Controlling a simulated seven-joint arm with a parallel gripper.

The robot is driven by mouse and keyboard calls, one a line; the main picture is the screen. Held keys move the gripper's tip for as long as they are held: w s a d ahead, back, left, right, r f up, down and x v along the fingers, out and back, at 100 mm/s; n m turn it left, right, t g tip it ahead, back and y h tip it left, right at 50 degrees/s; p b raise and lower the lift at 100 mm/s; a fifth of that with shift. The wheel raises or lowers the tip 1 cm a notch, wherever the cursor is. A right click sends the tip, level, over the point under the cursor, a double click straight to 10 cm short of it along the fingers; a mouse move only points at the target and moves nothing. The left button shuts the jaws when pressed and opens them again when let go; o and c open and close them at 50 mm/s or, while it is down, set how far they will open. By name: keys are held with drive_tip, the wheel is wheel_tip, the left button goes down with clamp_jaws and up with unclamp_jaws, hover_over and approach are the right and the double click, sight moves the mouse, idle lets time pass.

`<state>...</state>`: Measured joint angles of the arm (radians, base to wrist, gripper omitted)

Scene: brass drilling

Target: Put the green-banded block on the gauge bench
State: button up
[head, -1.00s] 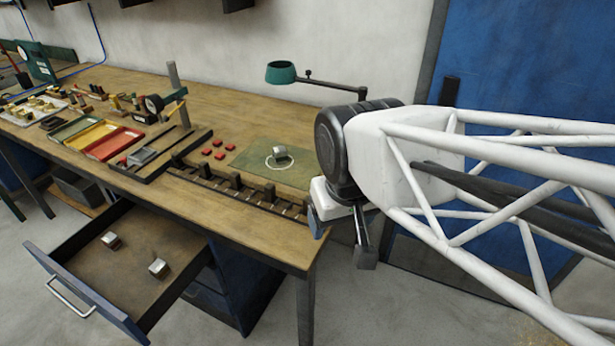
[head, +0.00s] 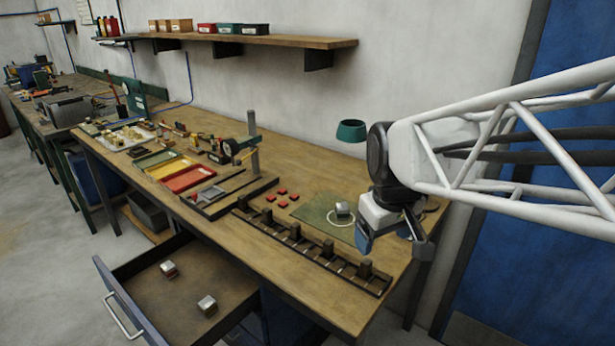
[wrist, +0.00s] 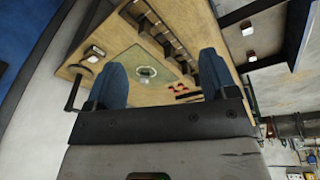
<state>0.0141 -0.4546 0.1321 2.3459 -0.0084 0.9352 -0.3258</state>
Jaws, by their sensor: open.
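Three small metallic blocks show, but no green band can be made out on any of them. One block (head: 343,209) sits inside a white circle on a green mat (head: 316,217) on the wooden workbench (head: 190,210). Two more, a rear block (head: 168,269) and a front block (head: 207,306), lie apart in the open drawer (head: 140,285). My gripper (head: 393,243) is open and empty, above the bench's right end, to the right of the mat. In the wrist view, the mat block (wrist: 146,71) appears between the blue fingers, some distance beyond them. I cannot tell which part is the gauge bench.
A dark slotted rack (head: 305,255) with upright posts runs along the bench's front edge. Several red pieces (head: 281,191) lie left of the mat. A teal lamp (head: 351,130) stands behind it. Trays (head: 187,178) and a dial gauge (head: 229,147) are farther left.

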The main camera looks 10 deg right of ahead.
drive_tip(key=w+n, duration=0.4)
drive_tip(key=w, duration=0.7)
drive_tip(key=n+g, duration=0.2)
drive_tip(key=n, duration=0.8)
hover_over(343, 206)
wheel_tip(343, 206, down, 17)
drive_tip(key=shift+a+r, duration=0.15)
drive_tip(key=shift+w+f, duration=0.2)
drive_tip(key=shift+f, duration=0.05)
drive_tip(key=shift+f, duration=0.1)
drive_tip(key=shift+f, duration=1.2)
drive_tip(key=shift+f, duration=0.1)
drive_tip(key=shift+s+f, duration=0.1)
drive_tip(key=shift+f, duration=2.4)
